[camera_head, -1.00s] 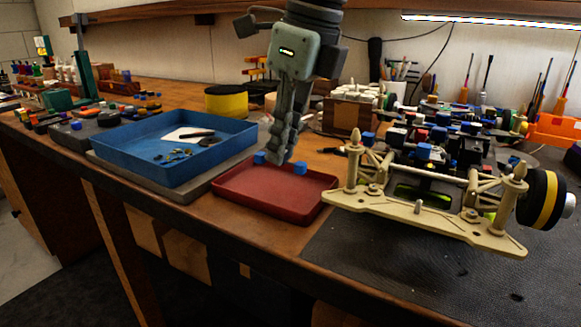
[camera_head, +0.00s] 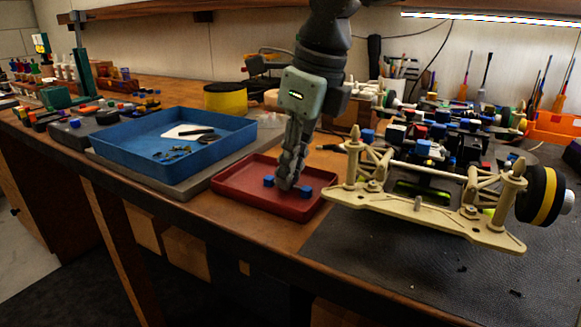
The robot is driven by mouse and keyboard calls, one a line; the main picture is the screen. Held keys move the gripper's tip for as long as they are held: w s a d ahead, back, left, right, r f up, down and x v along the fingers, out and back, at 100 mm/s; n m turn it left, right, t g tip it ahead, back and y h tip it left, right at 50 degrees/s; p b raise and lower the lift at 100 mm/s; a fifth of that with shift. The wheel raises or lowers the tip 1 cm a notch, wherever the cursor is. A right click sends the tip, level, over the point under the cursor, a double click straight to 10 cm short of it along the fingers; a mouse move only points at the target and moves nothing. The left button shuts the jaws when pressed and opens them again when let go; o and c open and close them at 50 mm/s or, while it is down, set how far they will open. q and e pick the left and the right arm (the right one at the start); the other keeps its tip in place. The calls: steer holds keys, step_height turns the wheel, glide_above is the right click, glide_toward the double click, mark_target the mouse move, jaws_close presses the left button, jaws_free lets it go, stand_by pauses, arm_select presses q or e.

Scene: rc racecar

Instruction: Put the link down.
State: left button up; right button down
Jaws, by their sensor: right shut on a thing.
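My right gripper (camera_head: 285,186) points down into the red tray (camera_head: 240,199), its fingers shut on the link. Blue ends of the link show on both sides of the fingertips, one at the left (camera_head: 268,181) and one at the right (camera_head: 306,192). The fingers hide the link's middle. The link is low inside the tray, at or just above its floor; I cannot tell if it touches. My left gripper is not in view.
A blue tray (camera_head: 128,161) with small parts stands left of the red tray. The racecar chassis (camera_head: 425,212) stands close on the right, on a dark mat (camera_head: 400,277). A yellow round container (camera_head: 226,102) is behind. The bench's front edge is near the red tray.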

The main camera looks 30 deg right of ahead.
mark_target(308, 188)
steer(key=c, duration=1.7)
jaws_free()
steer(key=shift+c, duration=0.2)
steer(key=shift+o, duration=0.9)
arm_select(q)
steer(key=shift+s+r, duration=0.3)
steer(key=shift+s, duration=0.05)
arm_select(e)
steer(key=shift+r, duration=0.1)
steer(key=shift+v, duration=0.95)
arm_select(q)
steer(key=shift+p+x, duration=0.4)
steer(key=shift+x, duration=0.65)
arm_select(e)
steer(key=v, duration=1)
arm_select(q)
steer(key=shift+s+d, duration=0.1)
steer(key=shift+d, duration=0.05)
arm_select(e)
steer(key=shift+d+r, duration=0.1)
